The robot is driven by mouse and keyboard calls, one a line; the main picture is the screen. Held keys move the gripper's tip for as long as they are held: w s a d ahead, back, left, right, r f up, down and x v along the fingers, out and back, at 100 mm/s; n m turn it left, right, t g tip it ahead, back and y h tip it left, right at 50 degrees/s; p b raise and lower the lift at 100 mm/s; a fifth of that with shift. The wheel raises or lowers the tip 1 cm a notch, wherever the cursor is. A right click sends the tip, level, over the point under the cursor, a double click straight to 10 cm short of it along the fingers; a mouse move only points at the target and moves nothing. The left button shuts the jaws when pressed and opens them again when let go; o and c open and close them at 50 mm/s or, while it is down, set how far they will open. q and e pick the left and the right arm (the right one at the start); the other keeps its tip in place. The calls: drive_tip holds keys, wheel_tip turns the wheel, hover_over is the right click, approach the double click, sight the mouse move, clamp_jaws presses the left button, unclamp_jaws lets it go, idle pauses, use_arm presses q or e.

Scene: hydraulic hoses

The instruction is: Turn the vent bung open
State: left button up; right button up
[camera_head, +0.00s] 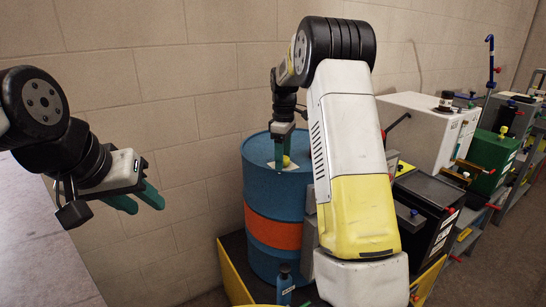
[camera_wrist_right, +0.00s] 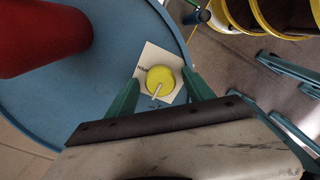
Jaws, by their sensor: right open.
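The vent bung is a round yellow cap (camera_wrist_right: 161,81) with a pale line on it, on a white label plate (camera_wrist_right: 150,62) on the drum lid. The blue drum (camera_head: 262,187) with an orange band stands by the wall; its lid also shows in the right wrist view (camera_wrist_right: 115,95). My right gripper (camera_wrist_right: 160,88) is open, its green fingers on either side of the yellow cap. In the head view, the right gripper (camera_head: 281,150) points down over the lid. I cannot tell whether the fingers touch the cap. My left gripper (camera_head: 146,200) is away to the left, empty, its green fingers apart.
A red cylinder (camera_wrist_right: 45,35) stands on or above the lid in the right wrist view. A yellow-walled tray (camera_head: 232,272) surrounds the drum's base, with a small dark bottle (camera_head: 285,284) in front. Grey and green cabinets (camera_head: 492,155) line the right side.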

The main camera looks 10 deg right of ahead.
clamp_jaws()
drive_tip(key=shift+m, duration=0.4)
drive_tip(key=m, duration=0.3)
drive_tip(key=shift+m, duration=0.3)
drive_tip(key=m, duration=0.9)
drive_tip(key=shift+m, duration=2.3)
